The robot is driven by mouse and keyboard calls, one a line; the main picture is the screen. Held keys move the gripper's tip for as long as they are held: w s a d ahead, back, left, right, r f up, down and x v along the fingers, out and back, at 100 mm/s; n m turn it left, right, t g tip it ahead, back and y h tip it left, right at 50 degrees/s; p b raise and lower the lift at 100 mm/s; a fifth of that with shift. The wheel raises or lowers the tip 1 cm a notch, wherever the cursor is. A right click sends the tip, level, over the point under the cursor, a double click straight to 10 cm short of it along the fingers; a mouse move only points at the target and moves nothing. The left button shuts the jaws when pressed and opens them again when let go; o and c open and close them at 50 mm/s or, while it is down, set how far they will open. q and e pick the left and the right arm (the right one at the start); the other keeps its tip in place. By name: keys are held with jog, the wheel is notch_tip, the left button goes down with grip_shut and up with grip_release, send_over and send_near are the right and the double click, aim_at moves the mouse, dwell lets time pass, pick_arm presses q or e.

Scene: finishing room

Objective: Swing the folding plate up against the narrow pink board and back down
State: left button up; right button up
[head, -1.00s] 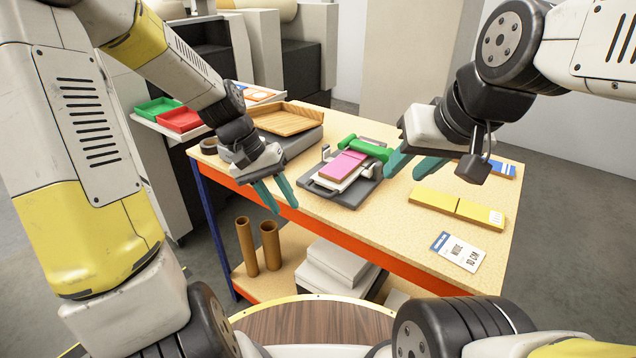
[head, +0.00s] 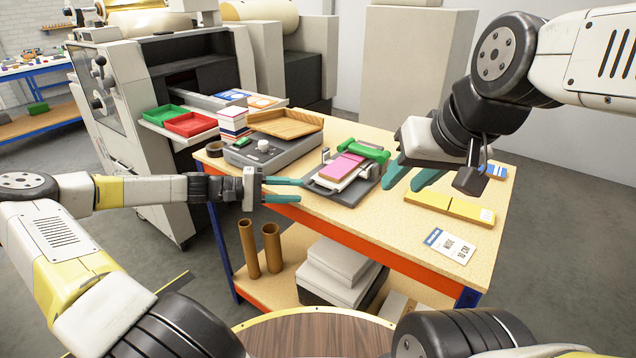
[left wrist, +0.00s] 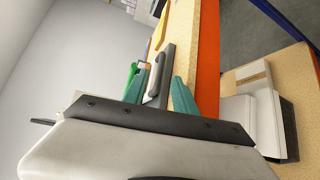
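The narrow pink board (head: 343,166) lies on a small bending device on the table, with a green bar (head: 371,153) behind it. The dark grey folding plate (head: 336,195) lies flat at the device's front left. My left gripper (head: 302,190) is open and empty, its teal fingers pointing at the plate's left edge. In the left wrist view the plate's grey handle edge (left wrist: 160,72) shows ahead between the two fingers (left wrist: 160,92); I cannot tell whether they touch it. My right gripper (head: 409,178) is open and empty above the table, right of the device.
A grey machine (head: 262,147) with a wooden tray (head: 287,124) stands left of the device. A yellow bar (head: 449,206) and a printed card (head: 449,246) lie to the right. Two brown tubes (head: 272,248) stand on the lower shelf. The table front is clear.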

aim_at(315, 191)
pick_arm(q)
jog(key=x, duration=0.7)
jog(key=shift+d, duration=0.25)
grip_shut()
dwell(1.1)
